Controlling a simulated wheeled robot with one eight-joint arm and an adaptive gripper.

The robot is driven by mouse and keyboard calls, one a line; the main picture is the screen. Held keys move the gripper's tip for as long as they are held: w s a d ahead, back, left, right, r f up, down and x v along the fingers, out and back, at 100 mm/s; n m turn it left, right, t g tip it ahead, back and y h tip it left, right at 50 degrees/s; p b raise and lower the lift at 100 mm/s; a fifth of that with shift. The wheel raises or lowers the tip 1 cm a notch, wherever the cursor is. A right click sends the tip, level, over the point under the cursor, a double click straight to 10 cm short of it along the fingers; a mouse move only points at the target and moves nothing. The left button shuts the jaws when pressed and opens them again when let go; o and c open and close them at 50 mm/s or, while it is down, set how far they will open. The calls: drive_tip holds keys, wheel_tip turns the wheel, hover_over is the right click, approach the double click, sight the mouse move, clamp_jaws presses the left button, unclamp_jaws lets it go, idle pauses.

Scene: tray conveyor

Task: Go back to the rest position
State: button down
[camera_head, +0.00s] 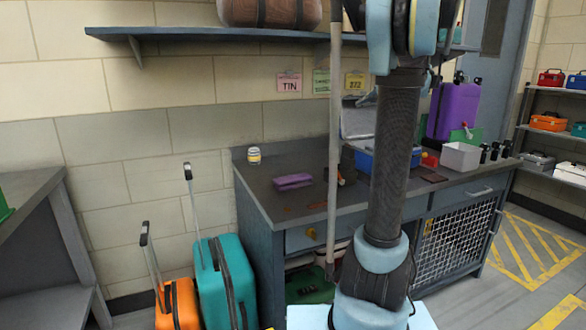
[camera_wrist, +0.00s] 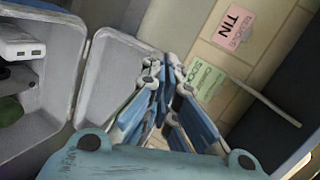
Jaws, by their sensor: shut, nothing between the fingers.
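My gripper (camera_wrist: 170,78) shows in the wrist view, its blue and grey fingers closed together with nothing between them. Beside it on the left is a pale grey case with its lid (camera_wrist: 120,75) open; a white item (camera_wrist: 22,48) shows in it. In the head view my arm stands upright in front of the workbench (camera_head: 262,187), and I cannot make out the gripper's fingers there. The arm partly hides an open grey case (camera_head: 357,119) at the back of the bench.
A wall shelf (camera_head: 190,32) holds a brown bag (camera_head: 270,12). The bench carries a purple item (camera_head: 292,181), a jar (camera_head: 254,155), a white bin (camera_head: 460,156) and a purple case (camera_head: 455,110). A teal suitcase (camera_head: 222,290) and an orange suitcase (camera_head: 178,305) stand left of it.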

drive_tip(key=s+a+f+n+g, duration=0.1)
drive_tip(key=s+a+f, duration=0.1)
drive_tip(key=s, duration=0.1)
drive_tip(key=s+a+f+g, duration=0.1)
drive_tip(key=s+a+f, duration=0.1)
drive_tip(key=s+a, duration=0.1)
drive_tip(key=s+a+f+n, duration=0.1)
drive_tip(key=s+a+f, duration=0.1)
drive_tip(key=s+a, duration=0.1)
drive_tip(key=shift+s+n+g, duration=0.2)
drive_tip(key=shift+n+g, duration=0.1)
drive_tip(key=shift+g, duration=0.1)
drive_tip(key=s+a+f+n+g+h, duration=0.2)
drive_tip(key=s+a+f, duration=0.1)
drive_tip(key=s+f, duration=0.75)
drive_tip(key=s+a+f+n+g+h, duration=0.25)
drive_tip(key=s+f, duration=0.45)
drive_tip(key=s, duration=0.7)
drive_tip(key=s+d+f+n+g+h, duration=0.1)
drive_tip(key=s+d+f+n+h, duration=0.1)
drive_tip(key=s+f, duration=0.8)
drive_tip(key=shift+s+d+f+n+h, duration=0.35)
drive_tip(key=shift+s+h, duration=0.1)
drive_tip(key=shift+s, duration=0.15)
drive_tip(key=shift+g, duration=0.25)
drive_tip(key=shift+w+a+f, duration=0.1)
drive_tip(key=shift+w+f, duration=0.1)
drive_tip(key=shift+w, duration=0.2)
